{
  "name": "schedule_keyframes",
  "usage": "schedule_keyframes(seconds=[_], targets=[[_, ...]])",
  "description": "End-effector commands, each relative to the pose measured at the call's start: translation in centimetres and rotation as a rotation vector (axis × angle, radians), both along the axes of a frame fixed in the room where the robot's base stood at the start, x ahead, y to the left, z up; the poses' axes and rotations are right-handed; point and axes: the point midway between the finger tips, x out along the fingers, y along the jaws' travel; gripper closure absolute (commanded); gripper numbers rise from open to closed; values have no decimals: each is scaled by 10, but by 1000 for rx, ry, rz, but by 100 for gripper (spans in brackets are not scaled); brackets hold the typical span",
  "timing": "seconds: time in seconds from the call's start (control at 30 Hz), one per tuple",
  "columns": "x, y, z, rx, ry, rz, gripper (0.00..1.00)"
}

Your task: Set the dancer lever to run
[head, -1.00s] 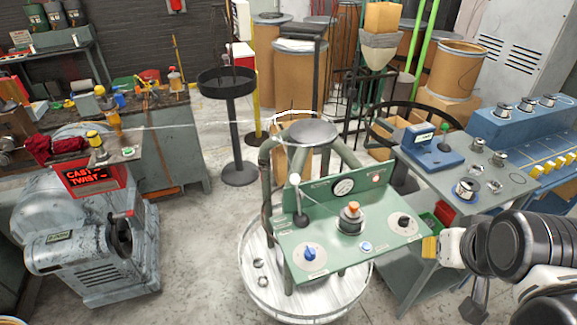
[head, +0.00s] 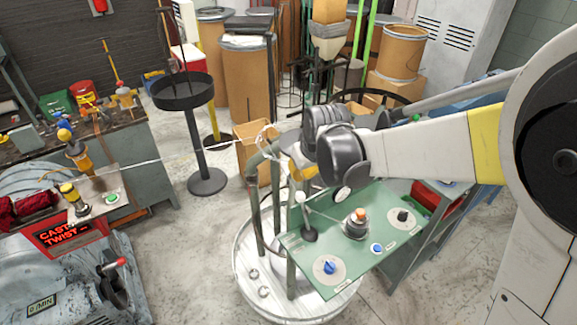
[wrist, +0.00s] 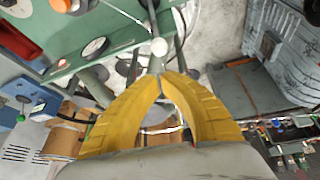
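The dancer lever (head: 300,197) is a dark stem with a white ball knob, standing at the left end of the green control panel (head: 292,240). In the wrist view its white knob (wrist: 158,47) lies just beyond my fingertips, with no clear contact. My gripper (head: 300,168) is above the panel, close to the lever's knob in the head view. In the wrist view my yellow gripper fingers (wrist: 161,78) meet at their tips, with nothing seen between them. I cannot read the lever's labels.
The panel carries a blue knob (head: 330,267), an orange-topped button (head: 360,215) and a black knob (head: 403,216). A gauge (wrist: 93,47) shows in the wrist view. A thin wire runs left from the stand to the grey machine (head: 75,275). A black tray stand (head: 184,93) stands behind.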

Motion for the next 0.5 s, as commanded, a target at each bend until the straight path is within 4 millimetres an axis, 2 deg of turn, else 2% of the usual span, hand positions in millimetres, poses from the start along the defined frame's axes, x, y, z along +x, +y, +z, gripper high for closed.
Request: schedule_keyframes(seconds=[0.33, 0.5], targets=[[1, 0, -2, 0, 1, 0, 100], [7, 2, -16, 0, 0, 0, 100]])
